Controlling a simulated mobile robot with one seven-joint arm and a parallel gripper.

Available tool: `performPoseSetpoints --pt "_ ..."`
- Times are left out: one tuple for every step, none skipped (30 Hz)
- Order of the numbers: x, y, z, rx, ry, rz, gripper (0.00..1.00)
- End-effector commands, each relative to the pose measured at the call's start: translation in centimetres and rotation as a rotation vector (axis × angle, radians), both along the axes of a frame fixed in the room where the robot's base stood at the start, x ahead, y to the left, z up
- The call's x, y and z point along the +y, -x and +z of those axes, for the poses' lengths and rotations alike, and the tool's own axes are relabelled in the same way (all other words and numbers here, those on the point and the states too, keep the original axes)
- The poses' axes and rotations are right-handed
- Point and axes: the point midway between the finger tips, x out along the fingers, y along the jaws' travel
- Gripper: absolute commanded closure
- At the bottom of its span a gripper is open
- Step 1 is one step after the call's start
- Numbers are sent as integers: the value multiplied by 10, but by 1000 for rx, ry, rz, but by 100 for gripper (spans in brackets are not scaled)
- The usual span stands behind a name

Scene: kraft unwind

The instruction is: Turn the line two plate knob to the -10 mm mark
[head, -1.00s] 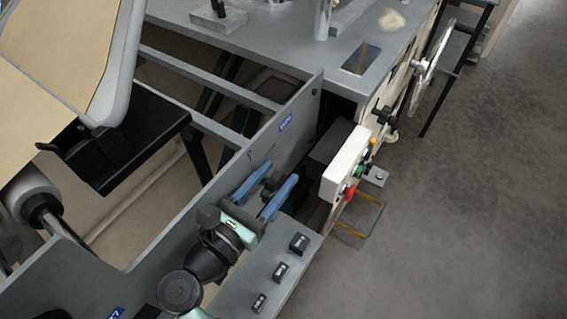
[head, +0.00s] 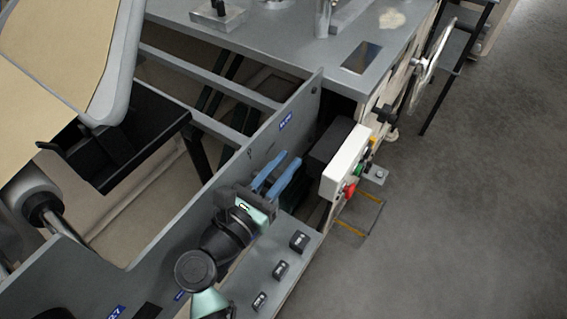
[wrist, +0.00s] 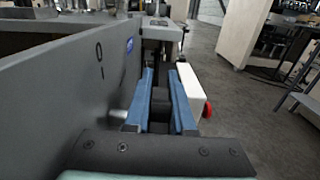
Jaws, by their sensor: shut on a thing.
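My gripper (head: 291,158) has two blue fingers and lies beside the inner grey side plate (head: 185,230) in the head view. In the wrist view the fingers (wrist: 161,73) point away along the plate. They are shut on a small dark knob (wrist: 159,126), seen between them near their base. A pale metal round part (wrist: 121,117) shows between the plate and the left finger. In the head view the knob is mostly hidden by my gripper. I cannot make out a -10 mm mark or a pointer.
A white control box (head: 346,162) with a red button (head: 350,190) stands just right of the fingers. A black block (head: 325,143) is behind it. Several small black labelled blocks (head: 280,270) sit on the ledge below my gripper.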

Motion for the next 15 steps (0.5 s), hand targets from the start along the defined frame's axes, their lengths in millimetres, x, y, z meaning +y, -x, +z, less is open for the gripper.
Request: performPoseSetpoints --pt "0 0 0 0 0 0 100" --pt "0 0 0 0 0 0 100" --pt "0 0 0 0 0 0 100" --pt "0 0 -1 -2 1 0 100" --pt "0 0 -1 -4 3 0 100" --pt "0 0 -3 -11 8 0 100" --pt "0 0 -3 -16 13 0 100" --pt "0 1 -4 -24 18 0 100" --pt "0 1 -5 -37 27 0 100" --pt "0 1 -6 -48 36 -1 100" --pt "1 1 -6 -60 43 0 100" --pt "1 2 -6 -78 56 0 100" --pt "1 2 -5 -89 65 1 100" --pt "2 2 -5 -101 73 1 100" --pt "2 3 -5 -117 84 1 100"
